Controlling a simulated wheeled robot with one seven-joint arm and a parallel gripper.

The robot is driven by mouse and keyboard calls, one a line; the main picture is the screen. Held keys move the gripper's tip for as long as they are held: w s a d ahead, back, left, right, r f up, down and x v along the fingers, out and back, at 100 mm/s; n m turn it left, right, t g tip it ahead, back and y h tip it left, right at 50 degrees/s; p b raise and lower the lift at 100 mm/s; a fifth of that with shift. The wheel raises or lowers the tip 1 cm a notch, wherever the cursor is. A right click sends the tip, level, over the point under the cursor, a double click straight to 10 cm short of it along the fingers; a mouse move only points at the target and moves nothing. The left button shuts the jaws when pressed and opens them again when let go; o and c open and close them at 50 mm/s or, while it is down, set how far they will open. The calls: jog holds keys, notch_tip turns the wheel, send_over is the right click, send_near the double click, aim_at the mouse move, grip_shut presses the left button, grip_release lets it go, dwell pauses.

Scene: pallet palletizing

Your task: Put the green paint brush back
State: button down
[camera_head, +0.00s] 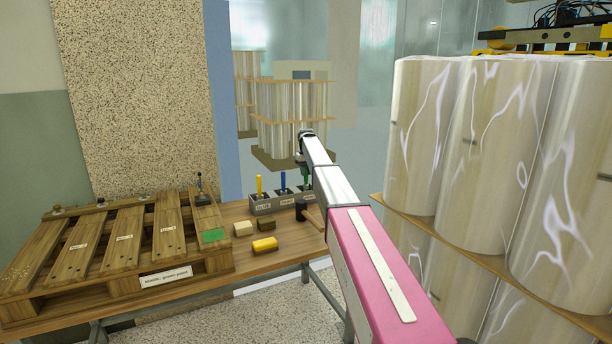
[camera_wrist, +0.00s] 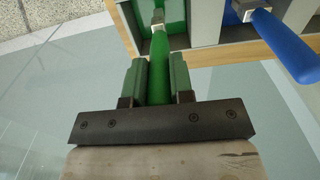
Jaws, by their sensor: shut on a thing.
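The green paint brush (camera_wrist: 160,46) is between the two fingers of my gripper (camera_wrist: 158,76), which is shut on its handle in the wrist view. Its far end reaches over or into a green-walled compartment of the holder (camera_wrist: 206,22); how deep it sits I cannot tell. In the head view the holder (camera_head: 263,208) stands on the wooden table, and the green brush (camera_head: 306,178) shows at its right end, partly hidden by my arm. The blue brush (camera_head: 283,181) and the yellow brush (camera_head: 259,185) stand upright in the other compartments.
A wooden pallet (camera_head: 120,245) with a green patch (camera_head: 213,235) lies on the table (camera_head: 288,246) at left. Wrapped drums (camera_head: 470,150) stand close on the right of my arm.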

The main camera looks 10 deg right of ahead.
jog(key=shift+f, duration=0.6)
jog(key=shift+f, duration=0.1)
jog(key=c, duration=1)
grip_release()
notch_tip(320, 180, up, 12)
jog(key=shift+s+f, duration=0.1)
jog(key=shift+r, duration=0.2)
jog(key=shift+s, duration=0.1)
